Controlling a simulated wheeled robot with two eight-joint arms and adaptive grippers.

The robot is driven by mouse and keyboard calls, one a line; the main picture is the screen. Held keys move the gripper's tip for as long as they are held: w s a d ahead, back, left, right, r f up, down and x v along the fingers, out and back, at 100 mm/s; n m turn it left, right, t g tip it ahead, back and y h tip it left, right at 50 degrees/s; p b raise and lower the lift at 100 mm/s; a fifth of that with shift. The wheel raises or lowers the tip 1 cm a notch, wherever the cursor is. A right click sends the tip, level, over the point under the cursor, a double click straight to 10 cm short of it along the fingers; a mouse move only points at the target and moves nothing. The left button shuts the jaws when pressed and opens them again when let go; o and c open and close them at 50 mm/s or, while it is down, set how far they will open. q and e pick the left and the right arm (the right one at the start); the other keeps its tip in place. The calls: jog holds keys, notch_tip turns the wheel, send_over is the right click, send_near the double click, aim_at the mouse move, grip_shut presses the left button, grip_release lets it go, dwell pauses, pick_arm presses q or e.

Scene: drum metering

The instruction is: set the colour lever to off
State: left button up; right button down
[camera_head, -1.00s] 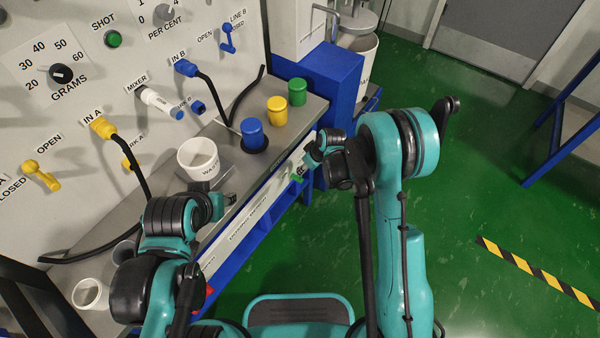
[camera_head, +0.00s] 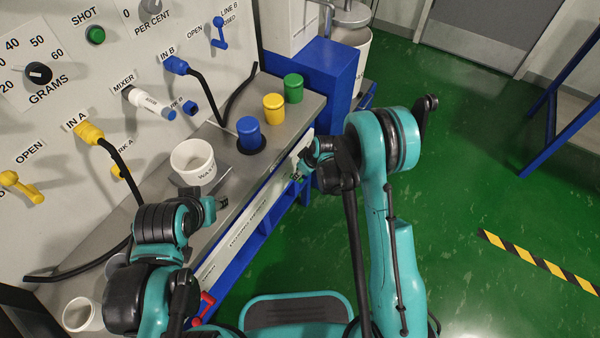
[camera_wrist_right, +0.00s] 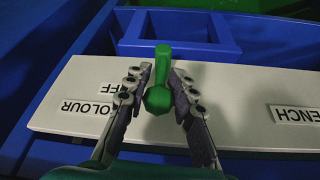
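The green colour lever (camera_wrist_right: 160,85) stands out from a white panel (camera_wrist_right: 235,105) in the right wrist view. An upside-down COLOUR label (camera_wrist_right: 88,107), with a partly covered OFF word, is left of it. My right gripper (camera_wrist_right: 161,70) is open, with one finger on each side of the lever and a narrow gap visible on both sides. In the head view the lever (camera_head: 298,177) is small at the bench front, beside my right gripper (camera_head: 305,163). My left gripper (camera_head: 216,202) is near the white WASTE cup; its fingers are too small to read.
The WASTE cup (camera_head: 193,161), a blue container (camera_head: 250,133), a yellow one (camera_head: 273,108) and a green one (camera_head: 293,88) stand on the grey bench. A red handle (camera_head: 204,303) shows low at the bench front.

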jog(key=shift+w, duration=0.15)
dwell(0.4)
jog(key=shift+w+d+f+m+g+y, duration=0.15)
jog(key=shift+w+d+m+g+y, duration=0.15)
jog(key=shift+g+y, duration=0.5)
jog(key=shift+w+d+f+m+g+y, duration=0.2)
jog(key=shift+w+g+y, duration=0.35)
jog(key=shift+g, duration=0.4)
jog(key=shift+w+d+f+m+g+y, duration=0.1)
jog(key=shift+w+d+m+g+y, duration=0.15)
jog(key=shift+g+y, duration=0.55)
jog(key=shift+d, duration=0.1)
jog(key=c, duration=1.6)
grip_release()
jog(key=v, duration=1.1)
jog(key=shift+w+d+r, duration=0.15)
jog(key=shift+d+r, duration=0.05)
jog(key=shift+r, duration=0.15)
